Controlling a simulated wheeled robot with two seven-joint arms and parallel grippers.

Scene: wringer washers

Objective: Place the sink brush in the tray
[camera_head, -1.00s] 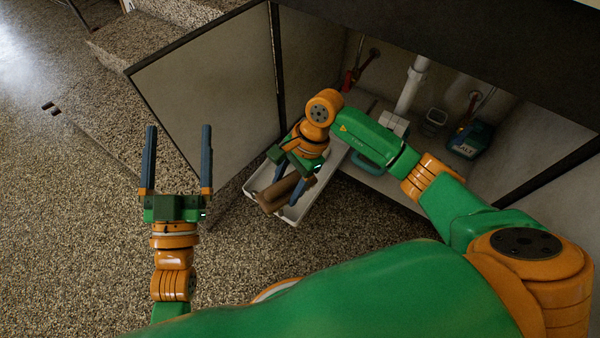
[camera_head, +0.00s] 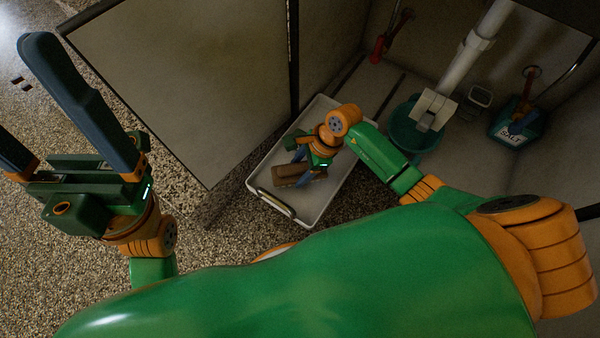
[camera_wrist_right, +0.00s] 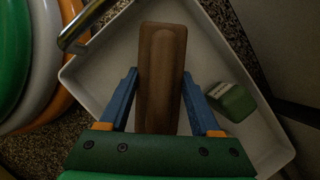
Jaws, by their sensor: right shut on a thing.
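The sink brush (camera_head: 296,176) is a brown wooden block. My right gripper (camera_head: 308,168) is shut on it, over the white tray (camera_head: 325,111). In the right wrist view the brush (camera_wrist_right: 161,70) stands between the two blue fingers, within the outline of the tray (camera_wrist_right: 108,70). I cannot tell whether the brush touches the tray floor. Its underside is hidden. My left gripper (camera_head: 35,100) is open and empty at the far left, above the speckled floor.
A small green item (camera_wrist_right: 231,101) lies in the tray, right of the brush. The tray has a metal handle (camera_head: 278,205). A teal bucket (camera_head: 408,145), a white drain pipe (camera_head: 470,60) and a teal container (camera_head: 517,125) are in the cabinet. The open door (camera_head: 190,80) stands left.

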